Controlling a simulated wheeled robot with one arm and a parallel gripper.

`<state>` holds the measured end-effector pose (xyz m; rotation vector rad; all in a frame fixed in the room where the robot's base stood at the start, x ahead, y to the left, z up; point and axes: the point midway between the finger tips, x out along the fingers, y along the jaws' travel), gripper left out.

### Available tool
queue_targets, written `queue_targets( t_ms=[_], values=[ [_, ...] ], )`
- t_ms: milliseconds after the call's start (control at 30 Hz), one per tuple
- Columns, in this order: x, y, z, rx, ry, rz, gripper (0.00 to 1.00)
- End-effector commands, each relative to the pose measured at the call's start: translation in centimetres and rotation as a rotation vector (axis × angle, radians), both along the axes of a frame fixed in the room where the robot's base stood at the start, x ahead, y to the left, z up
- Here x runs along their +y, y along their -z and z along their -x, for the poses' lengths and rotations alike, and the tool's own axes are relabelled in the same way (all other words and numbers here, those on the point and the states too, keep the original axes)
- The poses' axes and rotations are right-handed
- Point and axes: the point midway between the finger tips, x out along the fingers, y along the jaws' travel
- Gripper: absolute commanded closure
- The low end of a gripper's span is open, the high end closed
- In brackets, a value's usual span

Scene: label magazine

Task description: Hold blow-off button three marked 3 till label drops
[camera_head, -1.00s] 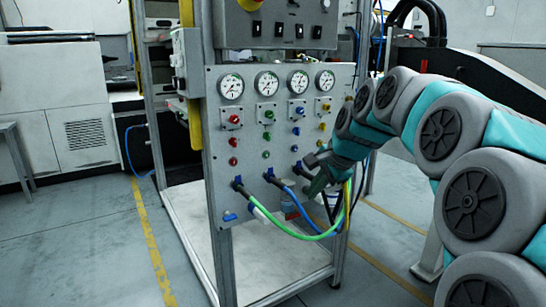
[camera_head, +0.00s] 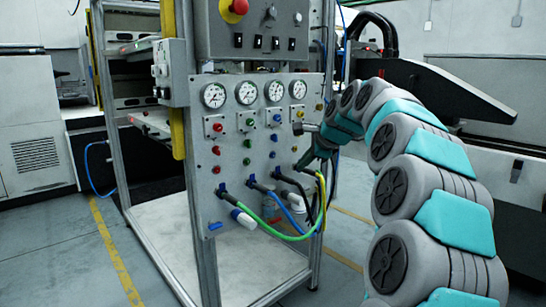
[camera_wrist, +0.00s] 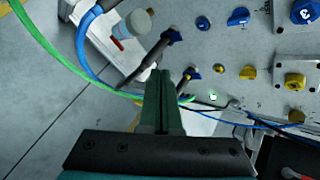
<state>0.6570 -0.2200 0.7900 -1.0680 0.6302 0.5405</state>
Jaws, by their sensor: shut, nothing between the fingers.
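The grey panel (camera_head: 233,165) faces me with four columns of coloured controls. The third column holds a blue knob (camera_head: 275,117) and two blue buttons below it, the upper (camera_head: 273,138) and the lower (camera_head: 272,155). The blue buttons also show in the wrist view, the larger (camera_wrist: 238,17) and the smaller (camera_wrist: 203,23). No number 3 is readable. My gripper (camera_head: 306,160) is at the panel's lower right, near the hose fittings. In the wrist view its shut, empty fingers (camera_wrist: 165,74) lie on the hose side of the buttons, apart from the blue ones.
Green (camera_head: 262,225), blue and black hoses loop out from the panel's lower fittings, close around my fingers. Yellow buttons (camera_wrist: 248,73) lie beside the blue ones. A control box with a red stop button (camera_head: 239,6) is above the gauges. Open floor lies left of the frame.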

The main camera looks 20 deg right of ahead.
Motion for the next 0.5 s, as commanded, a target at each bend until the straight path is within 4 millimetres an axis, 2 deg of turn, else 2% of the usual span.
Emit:
queue_targets(
  t_ms=[267,500],
  values=[
    [0.7,0.1,-1.8,0.003,-0.002,0.000,1.00],
    [1.7,-0.1,-4.7,0.001,-0.002,0.003,1.00]
  ],
)
